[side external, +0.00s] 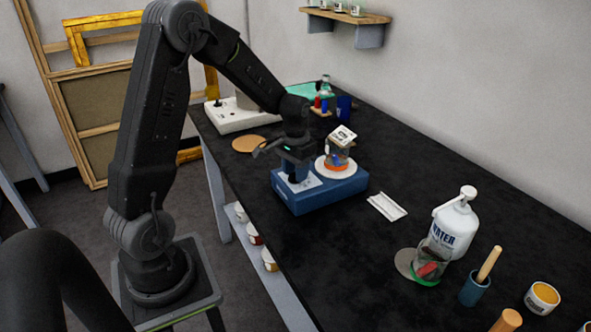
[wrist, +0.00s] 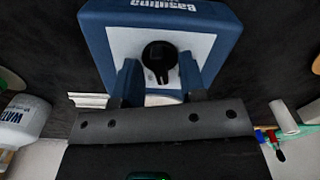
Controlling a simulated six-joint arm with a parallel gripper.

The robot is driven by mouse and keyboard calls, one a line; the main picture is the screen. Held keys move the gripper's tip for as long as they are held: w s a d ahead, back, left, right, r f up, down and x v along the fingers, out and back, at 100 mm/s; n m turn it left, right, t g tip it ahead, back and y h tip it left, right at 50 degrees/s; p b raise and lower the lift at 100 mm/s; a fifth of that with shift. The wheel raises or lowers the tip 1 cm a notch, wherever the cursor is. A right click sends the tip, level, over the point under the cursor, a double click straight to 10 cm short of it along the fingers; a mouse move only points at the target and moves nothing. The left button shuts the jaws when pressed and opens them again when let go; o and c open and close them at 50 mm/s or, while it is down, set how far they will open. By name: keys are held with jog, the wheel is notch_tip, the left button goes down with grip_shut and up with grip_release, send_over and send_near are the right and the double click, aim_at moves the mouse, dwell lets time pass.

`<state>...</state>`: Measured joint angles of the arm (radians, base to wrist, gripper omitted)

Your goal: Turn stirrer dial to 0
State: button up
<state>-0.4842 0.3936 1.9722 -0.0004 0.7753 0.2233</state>
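The stirrer (side external: 330,195) is a blue box on the black bench, with a white round plate and a jar (side external: 338,155) on it. In the wrist view, the stirrer (wrist: 105,22) shows its white front panel and the black round dial (wrist: 160,55). The dial's ridge points toward the bottom of the picture; I cannot read any scale marks. My gripper (wrist: 159,62) is open, with its fingers on either side of the dial and visible gaps between. In the side view, my gripper (side external: 298,178) points down over the panel and hides the dial.
A white tray (side external: 387,207) lies right of the stirrer, and a water bottle (side external: 453,232) stands farther right. A cork disc (side external: 249,144) and a white device (side external: 235,118) are behind to the left. Bench in front of the tray is bare.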

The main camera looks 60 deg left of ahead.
grip_shut()
jog(key=shift+n, duration=0.3)
jog(key=n, duration=1.1)
dwell(0.4)
jog(key=shift+n, duration=0.3)
jog(key=shift+o, duration=0.2)
grip_release()
jog(key=shift+r, duration=0.15)
notch_tip(320, 180, up, 14)
jog(key=shift+f, duration=0.2)
